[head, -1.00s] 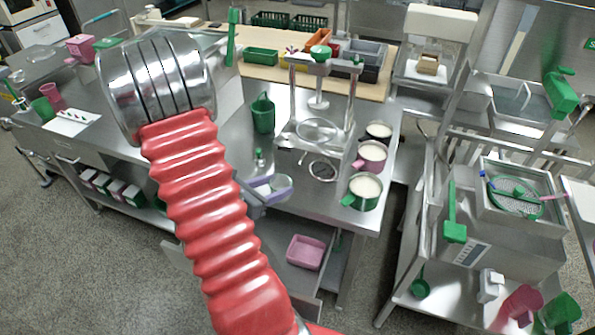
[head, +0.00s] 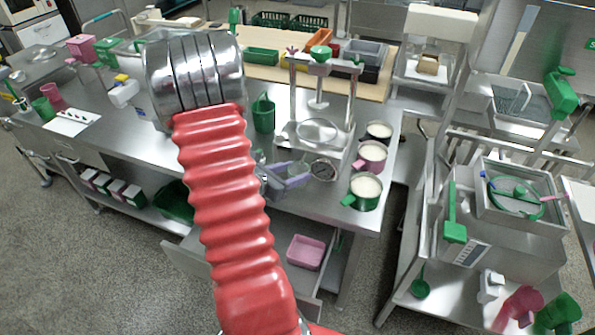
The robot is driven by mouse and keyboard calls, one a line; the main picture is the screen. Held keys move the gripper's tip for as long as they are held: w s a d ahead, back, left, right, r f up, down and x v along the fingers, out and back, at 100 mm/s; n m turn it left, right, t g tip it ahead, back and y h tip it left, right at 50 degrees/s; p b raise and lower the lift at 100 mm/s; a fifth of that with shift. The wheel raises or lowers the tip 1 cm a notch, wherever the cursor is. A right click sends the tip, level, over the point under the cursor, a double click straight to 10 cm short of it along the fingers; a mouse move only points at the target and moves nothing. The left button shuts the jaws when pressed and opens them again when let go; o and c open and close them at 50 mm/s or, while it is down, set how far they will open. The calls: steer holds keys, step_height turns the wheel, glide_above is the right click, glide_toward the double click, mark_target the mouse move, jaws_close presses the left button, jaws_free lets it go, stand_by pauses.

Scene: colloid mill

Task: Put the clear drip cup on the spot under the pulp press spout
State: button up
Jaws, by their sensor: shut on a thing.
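The pulp press (head: 350,100) is a steel frame with two posts and a green knob on top, standing on the steel bench. A dark ringed round spot (head: 323,170) lies on the bench at its front. My gripper (head: 288,178), with pale lavender jaws, is just left of this spot, low near the bench's front edge. It is shut on the clear drip cup (head: 284,168), which is see-through and hard to make out between the jaws. Whether the cup touches the bench, I cannot tell. My red arm hides part of the bench to the left.
White-filled pots, one steel (head: 379,131), one pink (head: 371,156) and one green (head: 365,190), stand right of the spot.

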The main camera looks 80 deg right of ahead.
steer(key=shift+s+d+f, duration=0.3)
steer(key=shift+d+f, duration=0.15)
steer(key=shift+f, duration=0.3)
steer(key=o, duration=1)
steer(key=v, duration=1.2)
steer(key=shift+w, duration=0.1)
